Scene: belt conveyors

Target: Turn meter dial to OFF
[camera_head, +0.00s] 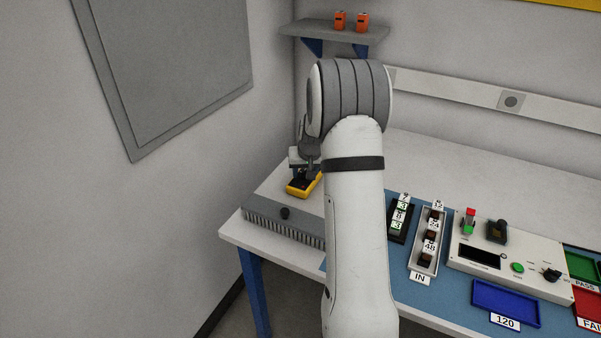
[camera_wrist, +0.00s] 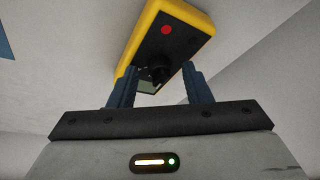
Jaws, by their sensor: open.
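The yellow meter (camera_head: 303,186) lies on the far left part of the bench in the head view, partly hidden by my arm. In the wrist view the meter (camera_wrist: 151,27) has a yellow rim, a dark face and a red dot. Its black dial (camera_wrist: 160,70) sits between the two blue-grey fingers of my gripper (camera_wrist: 160,80). The fingers are open, one on each side of the dial. The dial's pointer and markings are not readable. My gripper (camera_head: 304,168) is over the meter in the head view.
A grey ribbed box with a black knob (camera_head: 285,213) stands in front of the meter. To the right are an IN tray (camera_head: 414,262), a control panel (camera_head: 509,258), a blue 120 tray (camera_head: 506,303) and green and red bins. A shelf (camera_head: 335,32) hangs above.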

